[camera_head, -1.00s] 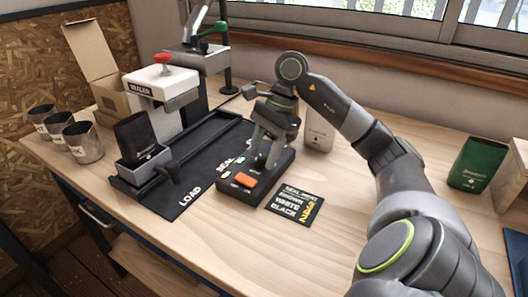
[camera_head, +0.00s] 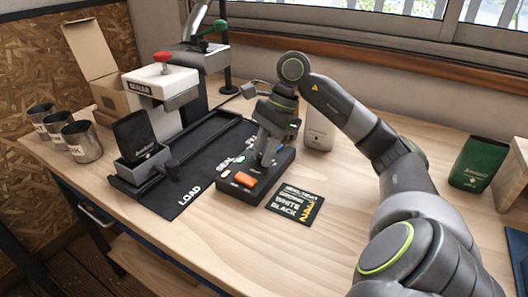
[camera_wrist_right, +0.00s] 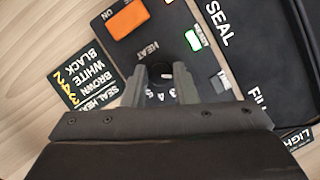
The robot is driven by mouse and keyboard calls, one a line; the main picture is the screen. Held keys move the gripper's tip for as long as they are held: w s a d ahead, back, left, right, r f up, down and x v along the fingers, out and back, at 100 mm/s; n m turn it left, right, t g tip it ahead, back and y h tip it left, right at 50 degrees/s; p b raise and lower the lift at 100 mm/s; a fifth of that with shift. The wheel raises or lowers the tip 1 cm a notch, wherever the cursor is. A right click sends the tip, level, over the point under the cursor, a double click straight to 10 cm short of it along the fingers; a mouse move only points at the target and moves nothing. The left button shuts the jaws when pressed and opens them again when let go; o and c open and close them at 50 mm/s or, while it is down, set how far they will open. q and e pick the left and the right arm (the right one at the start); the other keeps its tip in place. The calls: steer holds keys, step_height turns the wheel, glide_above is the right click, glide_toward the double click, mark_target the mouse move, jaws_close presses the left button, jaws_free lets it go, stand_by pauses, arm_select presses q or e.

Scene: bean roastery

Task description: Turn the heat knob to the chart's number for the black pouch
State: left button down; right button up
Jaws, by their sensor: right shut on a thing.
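A black control box (camera_head: 228,192) with an orange switch (camera_head: 246,179) stands on the bench. My right gripper (camera_head: 266,160) points down at it, shut on the heat knob. In the right wrist view the fingers (camera_wrist_right: 163,85) close around the knob (camera_wrist_right: 166,74), mostly hidden, with a white mark showing. Some dial numbers show between the fingers; the exact setting is unclear. The chart (camera_head: 296,204) lies right of the box; it also shows in the wrist view (camera_wrist_right: 84,72), where the black row seems to read 2. The black pouch (camera_head: 134,134) stands in the grey holder (camera_head: 145,168). My left gripper is out of view.
A white sealer (camera_head: 160,82) with a red knob stands behind the black mat (camera_head: 190,187). Several metal cups (camera_head: 82,142) and an open carton (camera_head: 112,100) are at left. A pale pouch (camera_head: 320,128) stands behind my right arm, a green pouch (camera_head: 478,163) at right.

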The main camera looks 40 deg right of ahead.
steer(key=m+t+b, duration=0.1)
steer(key=m+b, duration=0.1)
steer(key=m, duration=0.1)
steer(key=shift+s+m+h, duration=0.1)
steer(key=shift+m+h, duration=0.3)
arm_select(q)
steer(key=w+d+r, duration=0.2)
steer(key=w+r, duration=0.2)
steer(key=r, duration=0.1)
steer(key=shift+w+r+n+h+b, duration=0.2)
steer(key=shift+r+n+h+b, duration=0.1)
steer(key=shift+b, duration=0.1)
arm_select(e)
steer(key=shift+m+t, duration=0.5)
steer(key=shift+m, duration=0.1)
steer(key=o, duration=1)
steer(key=shift+r, duration=0.15)
